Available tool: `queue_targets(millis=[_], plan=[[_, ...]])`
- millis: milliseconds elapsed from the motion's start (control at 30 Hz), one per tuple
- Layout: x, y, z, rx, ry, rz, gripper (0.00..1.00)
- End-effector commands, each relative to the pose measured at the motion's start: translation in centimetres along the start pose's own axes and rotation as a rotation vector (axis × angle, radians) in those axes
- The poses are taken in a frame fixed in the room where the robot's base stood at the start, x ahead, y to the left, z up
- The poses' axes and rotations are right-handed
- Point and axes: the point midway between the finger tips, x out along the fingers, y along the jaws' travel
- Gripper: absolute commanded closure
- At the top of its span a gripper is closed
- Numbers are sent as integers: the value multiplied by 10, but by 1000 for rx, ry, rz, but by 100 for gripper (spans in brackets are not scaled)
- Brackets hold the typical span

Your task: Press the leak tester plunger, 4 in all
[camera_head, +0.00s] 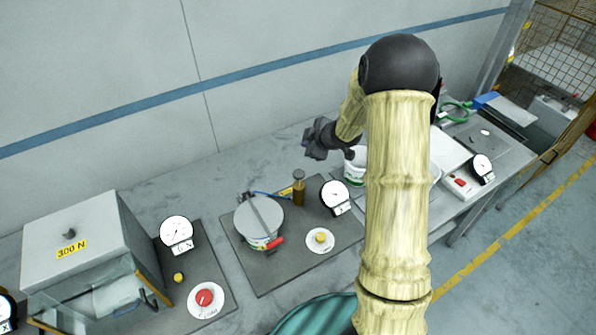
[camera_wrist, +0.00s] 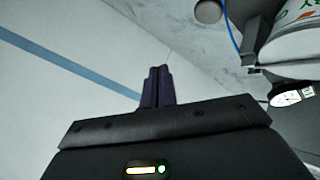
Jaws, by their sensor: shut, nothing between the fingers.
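The leak tester stands on a dark plate (camera_head: 262,272) in the middle of the bench in the head view. It has a round pot with a grey lid (camera_head: 262,216), and a brass plunger (camera_head: 299,190) with a dark knob stands upright behind and to the right of it. My gripper (camera_head: 310,152) is above and slightly right of the plunger, apart from it. In the wrist view my gripper (camera_wrist: 157,87) has its two dark fingers together, with nothing between them. A grey round thing (camera_wrist: 208,12) at the top edge may be the plunger knob; I cannot tell.
A dial gauge (camera_head: 335,197) and a yellow button (camera_head: 320,238) stand right of the pot. A box marked 300 N (camera_head: 75,230), another gauge (camera_head: 176,234) and a red button (camera_head: 205,298) are at left. A white bucket (camera_head: 354,172) stands right, partly behind my arm.

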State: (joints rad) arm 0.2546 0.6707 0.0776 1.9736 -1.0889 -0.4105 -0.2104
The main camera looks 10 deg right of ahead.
Motion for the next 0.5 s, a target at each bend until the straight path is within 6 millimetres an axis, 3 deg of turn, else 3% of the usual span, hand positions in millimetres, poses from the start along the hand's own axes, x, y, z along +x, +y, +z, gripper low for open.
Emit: queue_targets(millis=[167, 500], plan=[[-1, -11, -18, -63, 62, -56, 100], [2, -16, -25, -79, 76, -70, 100]])
